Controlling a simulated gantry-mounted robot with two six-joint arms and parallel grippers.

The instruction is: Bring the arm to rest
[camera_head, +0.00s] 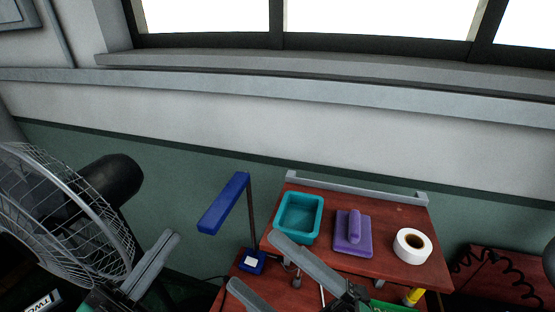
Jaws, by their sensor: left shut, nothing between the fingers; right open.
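My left gripper (170,240) shows at the lower left, beside the fan. Its grey fingers are together with nothing between them. My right gripper (254,261) is at the bottom middle. Its two long grey fingers are spread apart and empty, in front of the red-brown table. The upper finger overlaps the lower edge of the teal bin in the picture; I cannot tell the gap between them. Most of both arms lies outside the view.
A wire-caged fan (65,215) stands at the left. A blue lamp (224,203) rises beside the table. On the raised red-brown shelf (385,205) are a teal bin (283,215), a purple block with a handle (353,235) and a white tape roll (412,246). A wall and windows are behind.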

